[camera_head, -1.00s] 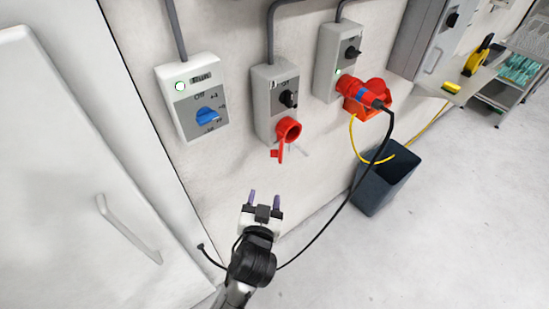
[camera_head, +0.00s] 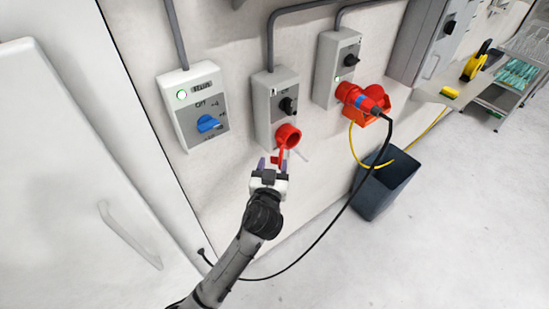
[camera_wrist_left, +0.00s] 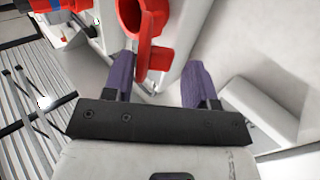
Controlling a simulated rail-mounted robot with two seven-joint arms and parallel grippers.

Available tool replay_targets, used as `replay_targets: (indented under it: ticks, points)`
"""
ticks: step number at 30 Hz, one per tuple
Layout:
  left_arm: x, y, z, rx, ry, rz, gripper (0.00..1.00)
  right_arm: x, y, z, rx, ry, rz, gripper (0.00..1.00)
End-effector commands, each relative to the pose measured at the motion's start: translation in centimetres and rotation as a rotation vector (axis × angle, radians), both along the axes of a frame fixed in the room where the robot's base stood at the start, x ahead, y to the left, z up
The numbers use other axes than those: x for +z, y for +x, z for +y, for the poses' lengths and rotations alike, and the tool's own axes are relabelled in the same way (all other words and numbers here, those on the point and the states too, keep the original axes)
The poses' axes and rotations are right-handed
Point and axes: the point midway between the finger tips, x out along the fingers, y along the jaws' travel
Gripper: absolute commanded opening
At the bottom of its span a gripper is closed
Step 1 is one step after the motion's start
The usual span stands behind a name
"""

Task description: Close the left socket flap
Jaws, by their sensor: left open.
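The left red socket (camera_head: 288,136) sits at the bottom of a grey switch box (camera_head: 263,105) on the wall. Its red flap (camera_head: 277,157) hangs down open below the round opening. My left gripper (camera_head: 272,164) is open just below the socket, with the flap near its fingertips. In the left wrist view the flap (camera_wrist_left: 153,59) shows between the two purple fingers of the gripper (camera_wrist_left: 158,80), nearer the left one, and the socket ring (camera_wrist_left: 132,18) is above it. I cannot tell whether a finger touches the flap. My right gripper is not seen.
A second red socket (camera_head: 375,90) to the right holds a plug with a black cable. A box with a blue knob (camera_head: 208,123) is to the left. A dark bin (camera_head: 384,188) stands on the floor at right. A white cabinet door (camera_head: 60,170) fills the left side.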

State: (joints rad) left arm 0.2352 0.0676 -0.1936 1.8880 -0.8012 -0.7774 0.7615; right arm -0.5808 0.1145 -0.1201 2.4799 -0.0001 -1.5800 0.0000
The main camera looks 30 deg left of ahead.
Motion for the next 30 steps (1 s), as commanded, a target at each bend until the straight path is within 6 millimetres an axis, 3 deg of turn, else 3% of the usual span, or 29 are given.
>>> replay_targets:
  ticks: [7, 20, 30]
  points:
    - [0.0, 2.0, 0.7, -0.001, 0.001, 0.0, 0.52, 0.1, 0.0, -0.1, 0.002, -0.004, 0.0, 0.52]
    - [0.0, 2.4, 0.9, 0.0, 0.001, 0.0, 0.51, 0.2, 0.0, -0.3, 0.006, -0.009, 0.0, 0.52]
    - [0.0, 2.4, 1.0, 0.002, 0.001, 0.0, 0.19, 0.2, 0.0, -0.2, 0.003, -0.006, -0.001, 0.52]
